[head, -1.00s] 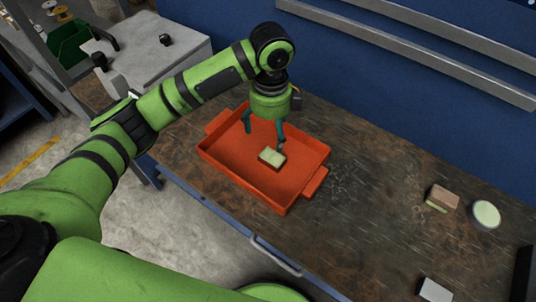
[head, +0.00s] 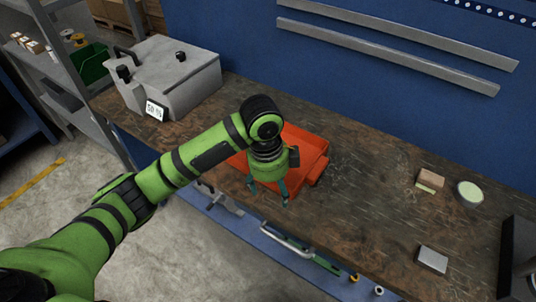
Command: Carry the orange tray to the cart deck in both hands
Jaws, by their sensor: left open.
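The orange tray (head: 308,147) lies on the brown workbench, with its left part and most of its inside hidden behind my left arm. One of its handles (head: 318,173) shows at the right end. My left gripper (head: 268,196) points down with its fingers apart and nothing between them. It is at the near side of the tray, over the bench's front part; I cannot tell its height or whether it touches the tray. My right gripper is not in view. I cannot make out a cart deck.
A grey machine with a small display (head: 165,78) stands at the bench's left end. A brown block (head: 431,178), a pale green round dish (head: 470,193) and a grey block (head: 432,259) lie at the right. Bare bench (head: 365,170) lies between tray and blocks.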

